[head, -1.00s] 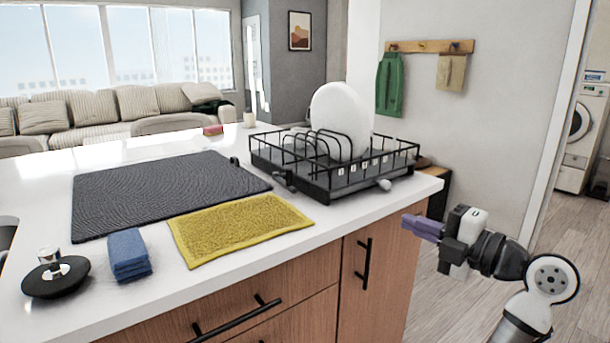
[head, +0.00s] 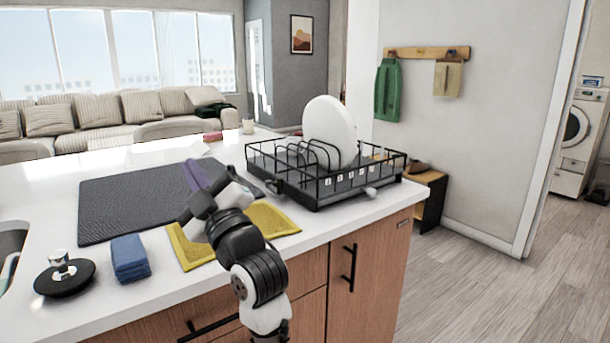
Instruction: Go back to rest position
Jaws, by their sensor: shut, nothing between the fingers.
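My gripper (head: 195,175) with its purple fingers is in the head view, over the white island counter (head: 300,243). It is shut and empty, above the dark ribbed mat (head: 125,200) and pointing away to the upper left. My arm rises from the bottom of the picture and hides part of the yellow cloth (head: 268,219) and part of the mat. I cannot tell the exact height of the fingers above the mat.
A black dish rack (head: 325,190) with a white plate (head: 331,132) stands right of my gripper. A folded blue cloth (head: 130,258) and a round black stopper (head: 65,277) lie at the left front. Open floor (head: 470,285) is right of the island.

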